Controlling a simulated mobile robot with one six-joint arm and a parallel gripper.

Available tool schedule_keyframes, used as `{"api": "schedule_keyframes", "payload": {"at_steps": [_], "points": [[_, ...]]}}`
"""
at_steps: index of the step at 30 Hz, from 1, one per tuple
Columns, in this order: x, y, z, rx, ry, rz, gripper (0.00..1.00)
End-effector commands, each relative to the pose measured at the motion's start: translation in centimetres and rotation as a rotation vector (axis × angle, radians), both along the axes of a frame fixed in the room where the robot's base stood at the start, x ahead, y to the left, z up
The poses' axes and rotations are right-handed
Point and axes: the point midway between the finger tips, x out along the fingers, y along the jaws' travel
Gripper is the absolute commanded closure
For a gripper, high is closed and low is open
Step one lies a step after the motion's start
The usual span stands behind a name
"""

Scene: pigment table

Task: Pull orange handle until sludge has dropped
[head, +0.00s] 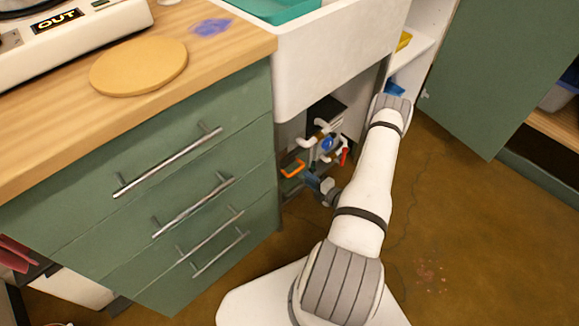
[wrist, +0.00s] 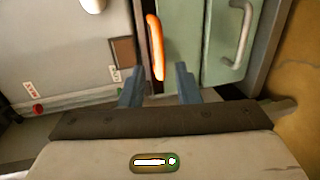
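The orange handle (head: 292,168) is low in the open space under the white sink, beside the green drawers. In the wrist view the orange handle (wrist: 155,45) stands nearly upright, its lower end between the tips of my gripper (wrist: 159,70). The two fingers are apart, with a gap on each side of the handle. In the head view my gripper (head: 314,183) is just right of and below the handle, partly hidden by my wrist. I cannot make out any sludge.
Pipes (head: 318,132) and a red lever (head: 344,156) are close by under the sink (head: 335,50). The green drawer front (head: 190,215) with metal bars borders the space on the left. An open green door (head: 505,70) stands at right. Brown floor lies clear at lower right.

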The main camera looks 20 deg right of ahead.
Motion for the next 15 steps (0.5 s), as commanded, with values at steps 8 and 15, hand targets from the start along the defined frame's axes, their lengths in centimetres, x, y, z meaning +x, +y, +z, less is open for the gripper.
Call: {"api": "schedule_keyframes", "payload": {"at_steps": [8, 15], "points": [[4.4, 2.2, -1.2, -0.002, -0.002, 0.021, 0.71], [6.7, 3.2, -1.5, -0.002, -0.002, 0.026, 0.71]]}}
